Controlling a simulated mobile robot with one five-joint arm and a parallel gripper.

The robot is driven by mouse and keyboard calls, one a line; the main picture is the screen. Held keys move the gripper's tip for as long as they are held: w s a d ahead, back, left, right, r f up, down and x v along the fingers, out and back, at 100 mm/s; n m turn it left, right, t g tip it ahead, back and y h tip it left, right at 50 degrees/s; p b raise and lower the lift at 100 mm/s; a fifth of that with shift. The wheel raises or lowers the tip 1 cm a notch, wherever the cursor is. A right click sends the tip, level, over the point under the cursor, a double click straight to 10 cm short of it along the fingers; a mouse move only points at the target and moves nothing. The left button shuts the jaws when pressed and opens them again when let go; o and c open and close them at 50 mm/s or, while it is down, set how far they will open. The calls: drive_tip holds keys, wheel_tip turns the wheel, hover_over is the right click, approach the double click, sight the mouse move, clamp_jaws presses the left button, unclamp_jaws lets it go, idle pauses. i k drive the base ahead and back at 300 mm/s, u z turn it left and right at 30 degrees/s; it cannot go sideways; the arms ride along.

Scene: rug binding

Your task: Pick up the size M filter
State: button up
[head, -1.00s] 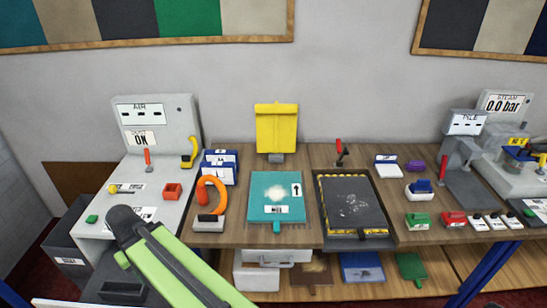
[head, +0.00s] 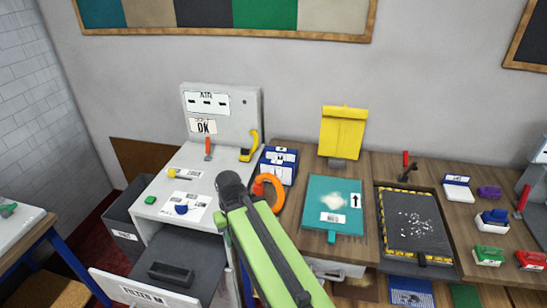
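A drawer whose front (head: 140,293) is labelled "FILTER M" stands pulled out under the grey machine at the lower left. Inside it lies a dark rectangular piece (head: 170,273) with a raised rim. It looks like the size M filter, but no label on it can be read. My green arm rises from the bottom, right of the drawer, and ends in a dark joint in front of the machine's right edge. My gripper's fingers do not show, so I cannot see what they hold.
The grey machine (head: 222,115) shows "OK" and carries levers and a blue knob (head: 182,209). To its right, the wooden bench holds an orange hooked tool (head: 270,187), a teal pad (head: 333,205) and a black tray (head: 410,222). A white table (head: 18,232) stands at the far left.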

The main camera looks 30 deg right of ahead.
sight(279, 153)
drive_tip(key=i, duration=0.9)
drive_tip(key=z, duration=0.05)
